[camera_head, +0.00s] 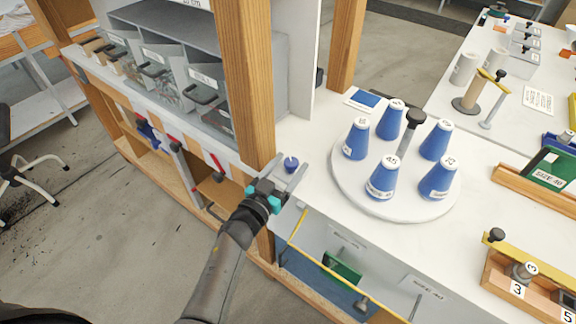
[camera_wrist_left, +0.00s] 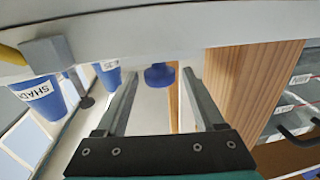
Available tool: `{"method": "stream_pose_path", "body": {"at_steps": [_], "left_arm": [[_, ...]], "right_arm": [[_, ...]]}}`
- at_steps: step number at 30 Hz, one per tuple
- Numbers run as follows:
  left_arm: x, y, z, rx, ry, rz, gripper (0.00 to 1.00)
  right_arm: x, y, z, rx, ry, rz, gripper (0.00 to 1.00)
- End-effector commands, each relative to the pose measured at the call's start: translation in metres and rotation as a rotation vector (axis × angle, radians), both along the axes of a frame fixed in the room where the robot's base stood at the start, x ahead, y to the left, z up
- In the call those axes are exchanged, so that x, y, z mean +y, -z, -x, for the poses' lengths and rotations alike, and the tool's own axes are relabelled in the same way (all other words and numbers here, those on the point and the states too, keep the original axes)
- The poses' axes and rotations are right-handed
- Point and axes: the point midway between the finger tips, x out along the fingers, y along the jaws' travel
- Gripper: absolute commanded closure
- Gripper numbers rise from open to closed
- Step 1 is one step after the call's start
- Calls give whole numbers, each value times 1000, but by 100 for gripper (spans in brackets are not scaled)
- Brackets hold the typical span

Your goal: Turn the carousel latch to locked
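The carousel (camera_head: 349,186) is a round white turntable on the white bench, carrying several labelled blue cones (camera_head: 383,183) around a black-topped post (camera_head: 411,118). A small dark-blue knob (camera_head: 291,167) with a white mark on top sits left of the carousel, near the bench edge. It may be the latch; no label for it is readable. My left gripper (camera_head: 288,172) is at this knob with its fingers apart. In the left wrist view the knob (camera_wrist_left: 159,75) shows between the open fingertips (camera_wrist_left: 160,78); contact cannot be told. My right gripper is not in view.
A wooden post (camera_head: 250,85) stands close left of my left gripper, with grey bins (camera_head: 203,100) beyond it. A yellow bar (camera_head: 345,277) runs below the bench front. A wooden block with numbered knobs (camera_head: 517,287) is at the lower right.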

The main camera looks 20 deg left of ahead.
Motion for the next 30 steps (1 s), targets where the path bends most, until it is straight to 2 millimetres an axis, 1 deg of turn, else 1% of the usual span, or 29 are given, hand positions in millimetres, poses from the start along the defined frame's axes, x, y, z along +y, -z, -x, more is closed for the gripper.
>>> {"method": "stream_pose_path", "body": {"at_steps": [1, 2, 18, 25, 30], "left_arm": [[0, 0, 0, 0, 0, 0, 37], [0, 0, 0, 0, 0, 0, 40], [0, 0, 0, 0, 0, 0, 100], [0, 0, 0, 0, 6, -1, 100], [2, -1, 0, 0, 46, -3, 100]], "right_arm": [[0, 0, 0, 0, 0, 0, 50], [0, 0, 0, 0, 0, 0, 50], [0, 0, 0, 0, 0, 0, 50], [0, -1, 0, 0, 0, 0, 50], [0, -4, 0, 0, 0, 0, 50]]}}
